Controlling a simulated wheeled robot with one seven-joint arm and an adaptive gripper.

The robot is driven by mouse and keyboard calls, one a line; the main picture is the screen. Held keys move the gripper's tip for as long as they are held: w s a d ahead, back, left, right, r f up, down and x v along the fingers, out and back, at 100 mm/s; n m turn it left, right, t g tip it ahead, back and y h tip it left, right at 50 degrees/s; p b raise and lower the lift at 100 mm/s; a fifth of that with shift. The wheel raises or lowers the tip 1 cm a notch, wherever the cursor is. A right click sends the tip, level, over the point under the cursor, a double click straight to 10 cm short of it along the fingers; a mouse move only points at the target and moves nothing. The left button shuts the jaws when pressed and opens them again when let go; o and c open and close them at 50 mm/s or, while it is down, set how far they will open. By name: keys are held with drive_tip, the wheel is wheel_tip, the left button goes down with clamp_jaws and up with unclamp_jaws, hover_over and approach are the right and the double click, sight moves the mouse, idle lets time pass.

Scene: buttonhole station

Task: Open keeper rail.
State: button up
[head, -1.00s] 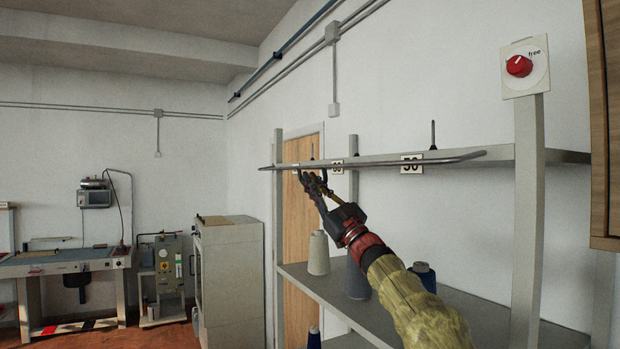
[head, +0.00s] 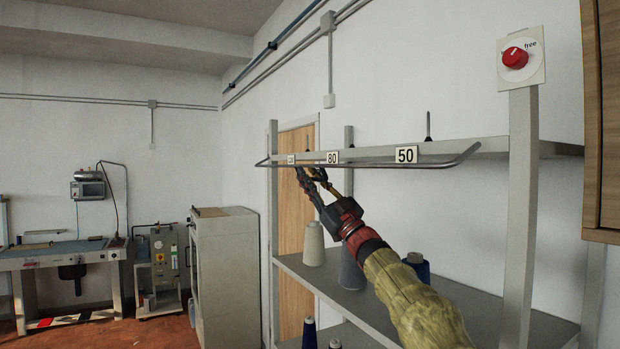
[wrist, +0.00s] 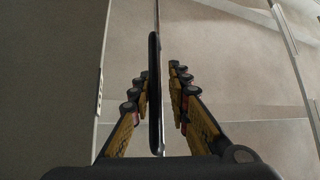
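The keeper rail (head: 430,166) is a thin grey bar along the front of the top shelf, its right end bent back toward the shelf edge. In the head view it hangs just below the number labels. My gripper (head: 308,172) is at the rail's left part. In the wrist view a dark upright handle (wrist: 155,95) stands between the fingers of my gripper (wrist: 158,78). The fingers are apart, with a gap on the right side of the handle; contact on the left side is unclear.
The top shelf (head: 465,148) carries labels 80 and 50 and upright pins. Thread cones (head: 313,245) stand on the shelf below. A red knob (head: 515,58), marked "free", is on the right post. A wooden cabinet (head: 603,120) borders the far right. Free floor lies at left.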

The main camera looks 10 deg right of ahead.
drive_tip(key=shift+o, duration=0.8)
drive_tip(key=shift+a, duration=0.1)
drive_tip(key=v, duration=1.2)
drive_tip(key=shift+o, duration=0.2)
